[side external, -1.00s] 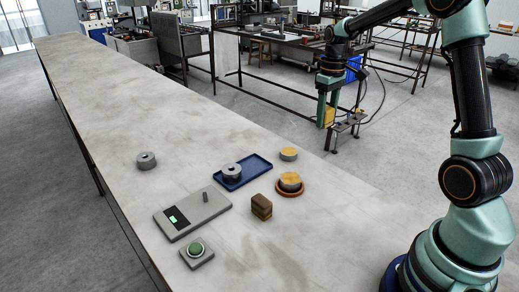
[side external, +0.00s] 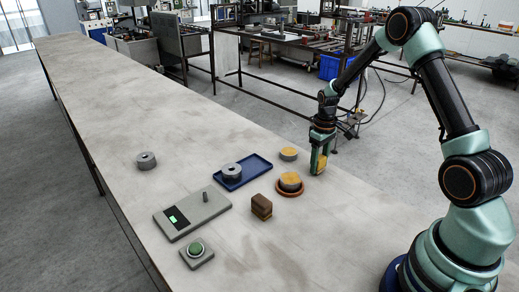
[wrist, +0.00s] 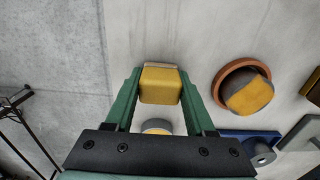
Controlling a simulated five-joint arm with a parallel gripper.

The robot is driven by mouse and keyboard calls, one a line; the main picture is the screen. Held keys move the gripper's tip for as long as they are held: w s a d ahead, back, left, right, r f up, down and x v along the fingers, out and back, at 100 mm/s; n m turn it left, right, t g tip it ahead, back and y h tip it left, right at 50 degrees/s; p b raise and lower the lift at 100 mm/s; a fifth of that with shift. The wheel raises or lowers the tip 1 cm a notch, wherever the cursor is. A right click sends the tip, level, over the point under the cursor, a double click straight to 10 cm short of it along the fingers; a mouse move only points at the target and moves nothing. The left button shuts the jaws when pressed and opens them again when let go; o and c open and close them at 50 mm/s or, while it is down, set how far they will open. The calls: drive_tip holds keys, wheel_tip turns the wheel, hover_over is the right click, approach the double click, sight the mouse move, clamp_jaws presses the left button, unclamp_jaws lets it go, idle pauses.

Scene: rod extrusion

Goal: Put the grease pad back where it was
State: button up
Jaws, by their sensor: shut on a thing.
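My gripper (side external: 319,158) is low over the right side of the table, to the right of the brown dish. It is shut on a yellow block with a pale tan end, which I take for the grease pad (wrist: 160,84). In the wrist view the pad sits between the two green fingers (wrist: 158,100). In the side view the fingers partly hide it. I cannot tell whether its underside touches the table.
Close by are a yellow-topped disc (side external: 288,154) and a brown dish (side external: 290,194) holding a yellow-topped piece. Further left are a brown block (side external: 261,207), a blue tray (side external: 258,165) with a grey ring, a grey panel (side external: 192,213) and a green button (side external: 196,249).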

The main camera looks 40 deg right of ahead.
drive_tip(key=shift+f, duration=0.25)
drive_tip(key=o, duration=1.2)
wheel_tip(320, 180, up, 12)
drive_tip(key=shift+r, duration=0.15)
drive_tip(key=s+a+r+t, duration=0.2)
drive_tip(key=s+a+r, duration=0.4)
drive_tip(key=a, duration=0.3)
drive_tip(key=s+a+r+t, duration=0.3)
drive_tip(key=s+a+r, duration=0.3)
drive_tip(key=a, duration=0.3)
drive_tip(key=shift+s+r+t, duration=0.15)
drive_tip(key=shift+s+t, duration=0.05)
drive_tip(key=shift+t, duration=0.1)
